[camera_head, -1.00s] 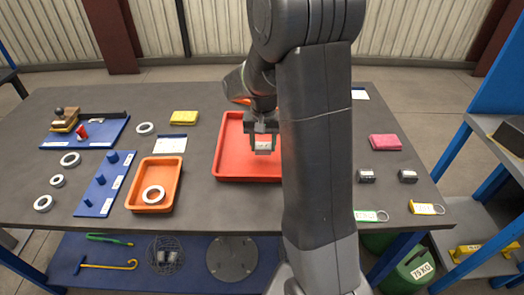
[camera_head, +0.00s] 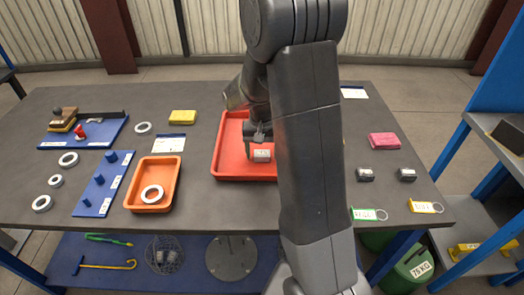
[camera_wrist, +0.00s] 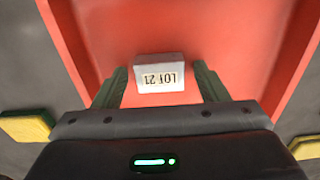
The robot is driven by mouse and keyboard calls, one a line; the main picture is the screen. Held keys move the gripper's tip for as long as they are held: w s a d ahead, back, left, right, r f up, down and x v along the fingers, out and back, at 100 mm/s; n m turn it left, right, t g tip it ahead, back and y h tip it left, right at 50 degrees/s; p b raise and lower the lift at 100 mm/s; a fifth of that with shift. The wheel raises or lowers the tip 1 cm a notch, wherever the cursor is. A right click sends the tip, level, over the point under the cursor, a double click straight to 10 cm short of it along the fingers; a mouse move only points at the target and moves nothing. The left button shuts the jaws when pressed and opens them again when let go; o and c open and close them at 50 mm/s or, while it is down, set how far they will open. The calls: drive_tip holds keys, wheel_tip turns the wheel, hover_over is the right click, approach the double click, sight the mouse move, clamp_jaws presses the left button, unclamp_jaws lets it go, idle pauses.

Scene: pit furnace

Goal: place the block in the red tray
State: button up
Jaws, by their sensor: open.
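The red tray (camera_head: 232,165) lies on the grey table near its middle, partly hidden behind my arm. A small pale block (camera_head: 262,155) is in the tray, and in the wrist view the block (camera_wrist: 160,74) shows a label reading "LOT 21". My gripper (camera_head: 252,146) is over the tray, just above and beside the block. In the wrist view my gripper (camera_wrist: 160,88) has its two green fingers apart on either side of the block, with visible gaps. The red tray (camera_wrist: 230,40) fills most of that view behind the block.
An orange tray (camera_head: 140,203) holding a ring stands to the left. A yellow sponge (camera_head: 183,117) lies behind it, and a pink sponge (camera_head: 384,141) lies to the right. Two dark blocks (camera_head: 365,175) and tagged keys (camera_head: 364,214) lie at the right.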

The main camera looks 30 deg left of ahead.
sight(262, 153)
wheel_tip(262, 153, up, 12)
drive_tip(key=shift+r, duration=0.15)
idle(0.3)
